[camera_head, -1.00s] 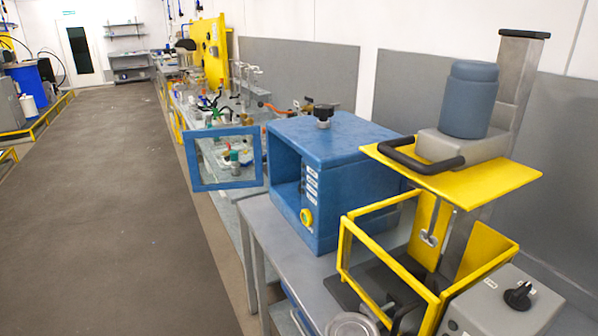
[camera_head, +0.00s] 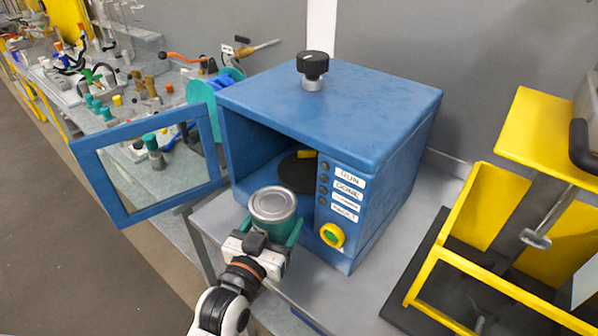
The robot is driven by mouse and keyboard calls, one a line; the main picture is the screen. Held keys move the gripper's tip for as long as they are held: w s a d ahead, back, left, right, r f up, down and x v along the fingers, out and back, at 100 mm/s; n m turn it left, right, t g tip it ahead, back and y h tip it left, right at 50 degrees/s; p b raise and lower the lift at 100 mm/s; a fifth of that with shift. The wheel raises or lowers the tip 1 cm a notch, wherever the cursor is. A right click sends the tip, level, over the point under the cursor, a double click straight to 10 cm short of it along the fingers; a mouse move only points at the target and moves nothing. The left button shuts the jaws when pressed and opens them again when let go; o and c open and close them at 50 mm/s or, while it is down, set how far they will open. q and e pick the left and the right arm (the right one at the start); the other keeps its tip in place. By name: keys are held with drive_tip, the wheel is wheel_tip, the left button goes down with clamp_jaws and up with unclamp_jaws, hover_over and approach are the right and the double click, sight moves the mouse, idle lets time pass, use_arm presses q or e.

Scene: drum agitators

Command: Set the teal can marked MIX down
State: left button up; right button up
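A teal can (camera_head: 273,222) with a silver lid stands upright between the fingers of my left gripper (camera_head: 272,226). The gripper is shut on its sides, with a finger along the can's right side. The can is in front of the opening of the blue box-shaped machine (camera_head: 330,100), near the table's left edge. I cannot tell whether its base touches the table. No MIX marking shows from this side. Inside the machine, a dark round plate (camera_head: 298,172) with a small yellow part is partly visible. My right gripper is not in view.
The machine's blue-framed door (camera_head: 98,187) stands open to the left. Labels and a yellow-ringed button (camera_head: 332,235) are on its front. A yellow frame (camera_head: 462,262) stands at the right. Bare grey table (camera_head: 375,250) lies between machine and frame.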

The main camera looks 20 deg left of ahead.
use_arm(q)
drive_tip(key=w, duration=0.6)
drive_tip(key=w+r+p, duration=0.1)
drive_tip(key=w, duration=0.5)
drive_tip(key=w+r, duration=0.1)
drive_tip(key=w, duration=0.5)
drive_tip(key=shift+a+p, duration=0.35)
drive_tip(key=shift+a, duration=0.05)
drive_tip(key=shift+w, duration=0.9)
drive_tip(key=w, duration=0.1)
drive_tip(key=w+f+p, duration=0.1)
drive_tip(key=w, duration=0.1)
drive_tip(key=shift+d, duration=0.1)
drive_tip(key=shift+f, duration=0.35)
drive_tip(key=shift+s, duration=0.1)
drive_tip(key=shift+f, duration=0.1)
